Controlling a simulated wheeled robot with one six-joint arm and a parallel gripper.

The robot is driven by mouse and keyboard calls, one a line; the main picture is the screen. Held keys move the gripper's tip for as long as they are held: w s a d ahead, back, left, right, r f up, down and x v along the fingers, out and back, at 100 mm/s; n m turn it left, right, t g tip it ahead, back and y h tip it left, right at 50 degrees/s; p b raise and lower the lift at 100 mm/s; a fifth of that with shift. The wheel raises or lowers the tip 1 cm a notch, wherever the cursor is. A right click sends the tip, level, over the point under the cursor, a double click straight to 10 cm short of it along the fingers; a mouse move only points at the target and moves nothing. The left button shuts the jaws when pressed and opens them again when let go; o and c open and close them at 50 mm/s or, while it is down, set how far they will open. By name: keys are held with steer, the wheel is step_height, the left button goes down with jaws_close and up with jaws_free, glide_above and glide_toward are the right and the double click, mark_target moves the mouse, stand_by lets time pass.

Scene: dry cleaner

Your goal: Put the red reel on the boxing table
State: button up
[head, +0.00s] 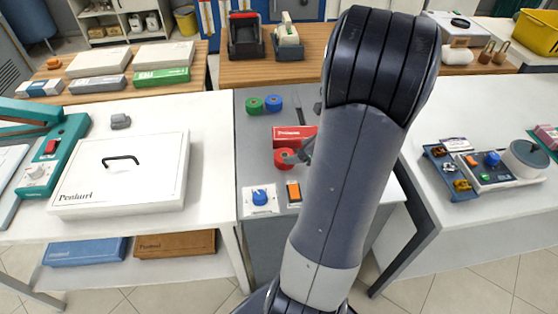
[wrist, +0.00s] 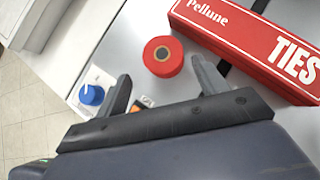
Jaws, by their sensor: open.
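The red reel (head: 281,160) lies on the grey middle table (head: 250,145), just in front of a red box. In the wrist view the red reel (wrist: 167,69) lies flat with its dark core up. My gripper (wrist: 161,70) is open and empty, its two fingers to either side of the reel's near edge. I cannot tell how high they are above the table. In the head view my gripper (head: 298,156) is mostly hidden by my arm. A white table (head: 215,120) with a large white lidded box (head: 120,185) stands at the left; which table is the boxing table is not labelled.
The red ties box (wrist: 250,45) lies close beyond the reel. Green and blue reels (head: 263,104) are behind it. A blue knob (head: 260,197) and an orange switch (head: 293,191) are in front. A right white table (head: 470,110) holds a tray of parts.

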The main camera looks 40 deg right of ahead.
mark_target(285, 155)
steer(key=x, duration=0.8)
steer(key=shift+d+f+b, duration=0.15)
steer(key=shift+f+b, duration=0.1)
steer(key=shift+b, duration=0.1)
steer(key=shift+c, duration=0.5)
steer(key=c, duration=0.7)
step_height(285, 155, up, 10)
steer(key=shift+r+p, duration=0.1)
steer(key=shift+p, duration=1)
steer(key=shift+c, duration=0.2)
